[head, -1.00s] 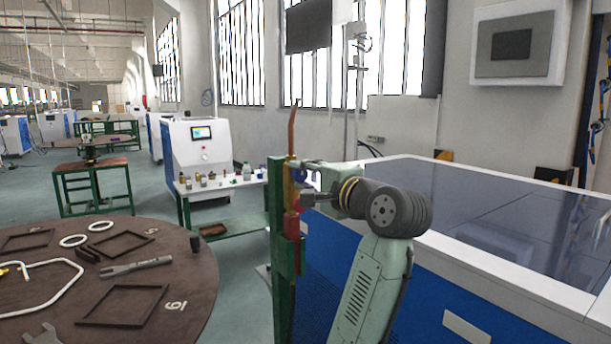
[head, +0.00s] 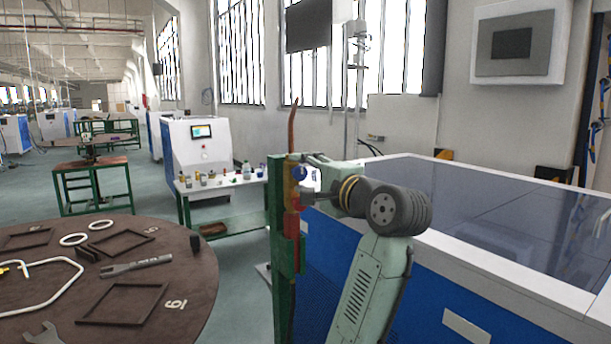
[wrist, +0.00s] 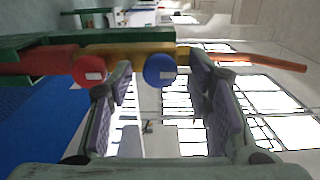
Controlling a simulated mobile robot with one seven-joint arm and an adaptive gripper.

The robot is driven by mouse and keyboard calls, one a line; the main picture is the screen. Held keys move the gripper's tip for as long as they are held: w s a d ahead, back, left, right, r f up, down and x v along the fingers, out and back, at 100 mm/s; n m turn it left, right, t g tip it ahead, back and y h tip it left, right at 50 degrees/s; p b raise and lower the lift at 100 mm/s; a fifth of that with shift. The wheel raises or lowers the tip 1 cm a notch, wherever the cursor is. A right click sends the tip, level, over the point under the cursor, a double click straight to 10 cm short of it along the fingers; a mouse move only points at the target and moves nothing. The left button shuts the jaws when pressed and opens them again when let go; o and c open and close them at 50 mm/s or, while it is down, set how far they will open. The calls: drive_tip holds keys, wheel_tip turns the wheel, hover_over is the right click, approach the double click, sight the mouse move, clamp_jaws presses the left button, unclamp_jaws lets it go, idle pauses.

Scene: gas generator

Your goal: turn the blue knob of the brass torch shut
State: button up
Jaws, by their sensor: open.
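The brass torch (head: 291,185) stands upright in a green post (head: 277,220), with a copper tube at its top and a red handle below. Its blue knob (head: 299,173) shows beside my gripper (head: 305,182). In the wrist view the torch lies across the top of the picture. There the blue knob (wrist: 160,70) sits between the two open, empty fingers of my gripper (wrist: 160,92), nearer the tube end. A red knob (wrist: 89,72) sits beside the left finger. I cannot tell whether any finger touches the blue knob.
A round brown table (head: 190,290) with frames and tools stands at the left. A blue and white machine (head: 420,290) fills the right side behind my arm. A small table (head: 225,184) with bottles stands behind the post.

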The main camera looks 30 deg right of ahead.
drive_tip(key=s+d, duration=0.1)
drive_tip(key=s, duration=1.1)
